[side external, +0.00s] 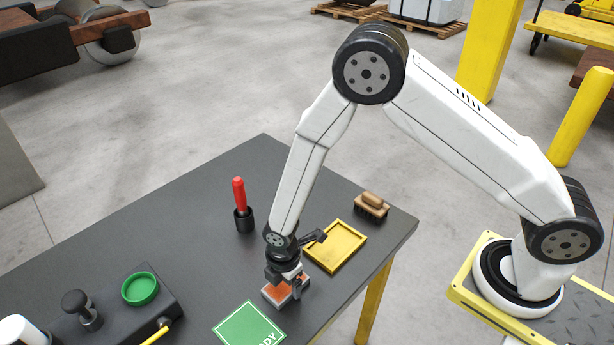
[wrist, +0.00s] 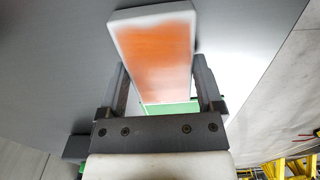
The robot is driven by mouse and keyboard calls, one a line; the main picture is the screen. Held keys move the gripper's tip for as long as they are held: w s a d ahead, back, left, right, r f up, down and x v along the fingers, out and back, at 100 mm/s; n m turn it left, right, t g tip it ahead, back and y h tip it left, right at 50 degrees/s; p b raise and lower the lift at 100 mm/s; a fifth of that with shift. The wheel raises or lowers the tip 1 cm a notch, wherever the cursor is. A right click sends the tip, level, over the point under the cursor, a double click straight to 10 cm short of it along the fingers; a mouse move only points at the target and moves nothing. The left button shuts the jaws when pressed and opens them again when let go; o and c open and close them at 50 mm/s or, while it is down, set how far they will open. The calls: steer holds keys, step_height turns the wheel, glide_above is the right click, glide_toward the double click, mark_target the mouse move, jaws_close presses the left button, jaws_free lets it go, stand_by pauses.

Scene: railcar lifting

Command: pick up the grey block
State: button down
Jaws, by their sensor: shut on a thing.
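The grey block (side external: 269,294) has an orange patch on its top face and is at my gripper on the dark table, beside the green card. In the wrist view the block (wrist: 154,52) lies lengthwise between the two fingers. My gripper (side external: 287,285) points down and is shut on the block, with a finger along each long side. It also shows in the wrist view (wrist: 160,88). Whether the block touches the table or is slightly above it, I cannot tell.
The green card (side external: 250,328) lies just in front of the block. A yellow tray (side external: 336,246) is behind it to the right, with a brush (side external: 371,206) beyond. A red-handled tool (side external: 240,200) stands in a black holder. A green ring (side external: 139,289) is at left.

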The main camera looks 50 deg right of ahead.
steer(key=shift+r, duration=0.15)
steer(key=shift+r, duration=0.65)
steer(key=s+d+r, duration=0.2)
steer(key=s+r, duration=0.3)
steer(key=s, duration=0.1)
steer(key=s+d+r, duration=0.2)
steer(key=s+r, duration=0.4)
steer(key=s, duration=0.1)
steer(key=shift+d+r, duration=0.25)
steer(key=shift+d, duration=0.05)
steer(key=shift+s, duration=0.1)
